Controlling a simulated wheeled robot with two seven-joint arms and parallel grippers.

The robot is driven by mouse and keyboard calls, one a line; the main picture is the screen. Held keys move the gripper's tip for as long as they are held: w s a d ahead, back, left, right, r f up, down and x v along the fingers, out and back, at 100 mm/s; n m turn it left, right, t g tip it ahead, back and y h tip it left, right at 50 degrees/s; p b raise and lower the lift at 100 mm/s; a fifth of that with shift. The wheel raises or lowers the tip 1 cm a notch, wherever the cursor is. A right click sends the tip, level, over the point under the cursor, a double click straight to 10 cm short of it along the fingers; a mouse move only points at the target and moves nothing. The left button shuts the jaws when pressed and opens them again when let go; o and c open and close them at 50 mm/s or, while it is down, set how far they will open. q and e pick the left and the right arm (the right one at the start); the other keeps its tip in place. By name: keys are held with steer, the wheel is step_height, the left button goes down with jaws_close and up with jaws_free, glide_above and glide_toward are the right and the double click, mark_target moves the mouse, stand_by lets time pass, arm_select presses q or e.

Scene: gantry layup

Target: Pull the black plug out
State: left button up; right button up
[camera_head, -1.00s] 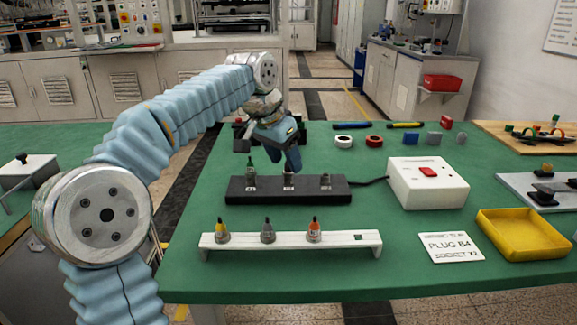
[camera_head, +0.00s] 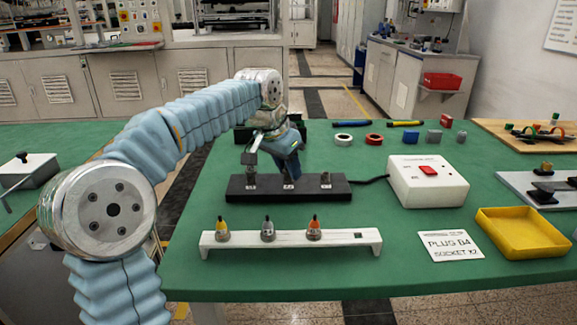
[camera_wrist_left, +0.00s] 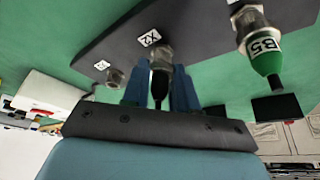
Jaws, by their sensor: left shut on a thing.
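The black socket strip (camera_head: 335,190) lies on the green table, with a left, a middle and a right socket. My left gripper (camera_head: 290,170) is over the middle socket, pointing down. In the left wrist view its blue fingers (camera_wrist_left: 160,92) are closed around the black plug (camera_wrist_left: 159,88), at the metal socket labelled X2 (camera_wrist_left: 161,57). I cannot tell how deep the plug sits; the gripper hides it in the head view. A green plug marked B5 (camera_wrist_left: 265,58) stands in a neighbouring socket. My right gripper is not in view.
A white rack (camera_head: 345,240) in front holds yellow, grey and orange plugs. A cable joins the strip to a white box (camera_head: 430,190) with a red switch. A card (camera_head: 450,246) reads PLUG B4, SOCKET X2. A yellow tray (camera_head: 520,245) lies at the right.

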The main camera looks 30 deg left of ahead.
arm_select(q)
jaws_close()
steer(key=shift+r, duration=0.15)
steer(key=shift+r, duration=0.75)
steer(key=shift+r, duration=0.55)
steer(key=shift+r, duration=1.7)
